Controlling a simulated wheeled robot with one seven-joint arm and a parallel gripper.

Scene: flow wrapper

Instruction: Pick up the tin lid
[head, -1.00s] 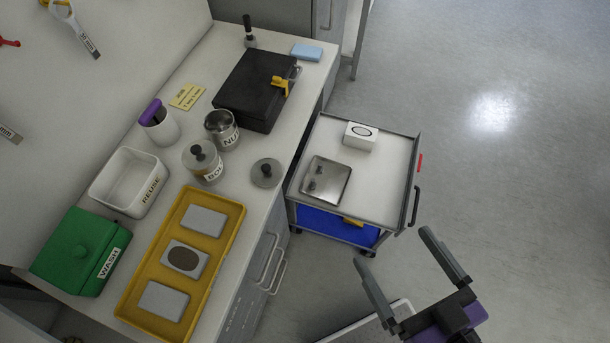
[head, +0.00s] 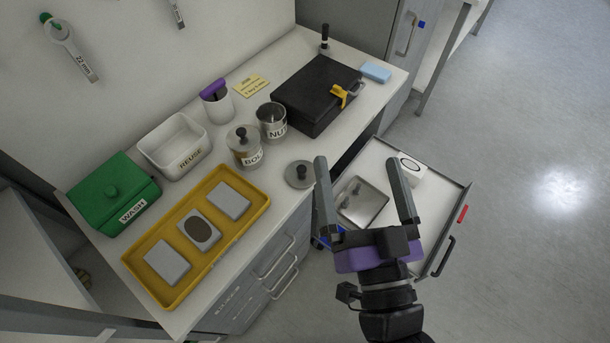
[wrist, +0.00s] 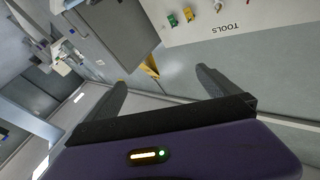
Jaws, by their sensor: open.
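A loose round grey tin lid (head: 299,174) with a dark knob lies on the counter near its front edge. Beside it stand an open tin labelled "NU…" (head: 273,123), its label cut short, and a tin labelled "BO…" (head: 246,147) with a knobbed lid on.
A yellow tray (head: 216,246) with grey plates, a white REUSE bin (head: 176,148) and a green WASH box (head: 112,192) fill the counter's left. A black case (head: 312,95) stands behind.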

